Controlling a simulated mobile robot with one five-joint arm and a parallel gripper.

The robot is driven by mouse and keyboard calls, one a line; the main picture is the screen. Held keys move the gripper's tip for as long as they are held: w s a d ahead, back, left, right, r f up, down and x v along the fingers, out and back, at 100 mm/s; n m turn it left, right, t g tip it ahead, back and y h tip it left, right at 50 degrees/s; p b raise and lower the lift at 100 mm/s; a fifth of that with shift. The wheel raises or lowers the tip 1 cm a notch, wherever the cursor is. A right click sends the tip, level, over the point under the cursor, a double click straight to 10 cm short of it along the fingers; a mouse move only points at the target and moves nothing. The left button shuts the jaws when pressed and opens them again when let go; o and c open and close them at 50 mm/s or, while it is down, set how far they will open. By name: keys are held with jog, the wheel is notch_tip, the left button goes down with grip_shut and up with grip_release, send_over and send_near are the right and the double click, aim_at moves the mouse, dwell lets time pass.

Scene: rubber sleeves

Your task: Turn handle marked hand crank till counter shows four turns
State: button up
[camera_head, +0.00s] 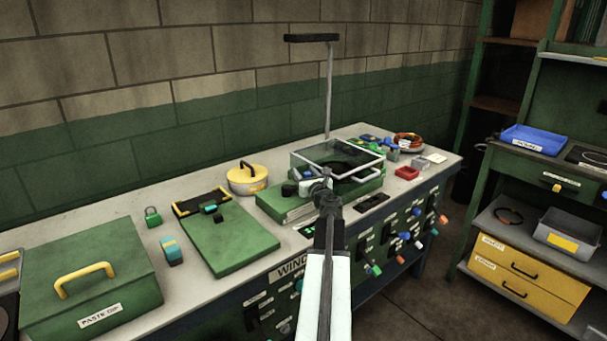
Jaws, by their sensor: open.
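My arm reaches up from the bottom centre, and my gripper (326,183) is open in front of a green machine (285,206) on the bench. The machine has a clear, grey-edged cover (310,157) on top, with a dark round part beneath it. A black knob (289,190) stands at the machine's left front, a little left of my gripper. I cannot read a hand crank mark on any part. A small dark panel with green marks (307,230), possibly the counter, lies at the bench front; its figure is unreadable. My arm hides part of the machine's front.
Left on the bench (120,218) are a green lidded box (95,290), a green board (232,243) and a yellow-banded pot (247,180). Right are a red tray (407,173) and a coil (408,141). A lamp post (329,90) rises behind. Coloured handles (402,236) line the bench front.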

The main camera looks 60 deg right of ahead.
grip_shut()
dwell(1.4)
